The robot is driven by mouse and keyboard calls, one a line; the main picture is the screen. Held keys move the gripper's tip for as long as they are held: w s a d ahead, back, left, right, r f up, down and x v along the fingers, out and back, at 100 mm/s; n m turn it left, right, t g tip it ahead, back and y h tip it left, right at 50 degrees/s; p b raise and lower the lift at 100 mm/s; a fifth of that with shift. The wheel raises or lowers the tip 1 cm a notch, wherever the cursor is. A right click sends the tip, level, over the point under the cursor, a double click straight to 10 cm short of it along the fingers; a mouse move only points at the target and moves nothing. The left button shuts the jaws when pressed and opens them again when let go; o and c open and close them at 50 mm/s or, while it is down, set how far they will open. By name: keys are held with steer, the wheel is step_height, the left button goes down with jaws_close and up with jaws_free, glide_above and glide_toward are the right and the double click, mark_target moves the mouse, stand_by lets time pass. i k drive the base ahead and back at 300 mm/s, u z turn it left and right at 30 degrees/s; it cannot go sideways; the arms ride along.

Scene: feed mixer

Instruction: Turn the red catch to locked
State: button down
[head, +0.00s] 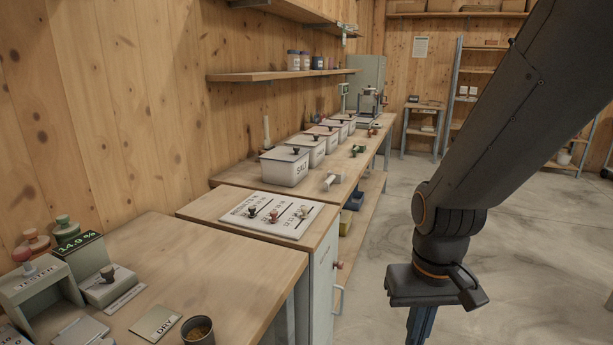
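A small red knob (338,265), which looks like the red catch, sits on the front of the pale grey cabinet (322,292) under the wooden counter. It is small and seen edge-on, so I cannot tell which way it is turned. A pale bar handle (339,298) is just below it. My gripper (421,326) hangs at the lower right over the floor, apart from the cabinet and to the right of the catch. Its fingertips run off the bottom of the picture, so its opening does not show.
A slider panel (285,233) with black, red and white knobs lies on the counter. A tester (40,290), a DRY card (155,324) and a cup (198,331) stand at near left. Lidded bins (286,172) line the back. The concrete floor (545,255) at right is clear.

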mark_target(339, 264)
steer(key=k, duration=0.65)
steer(key=z, duration=0.65)
steer(key=i, duration=1.1)
steer(key=u, duration=0.55)
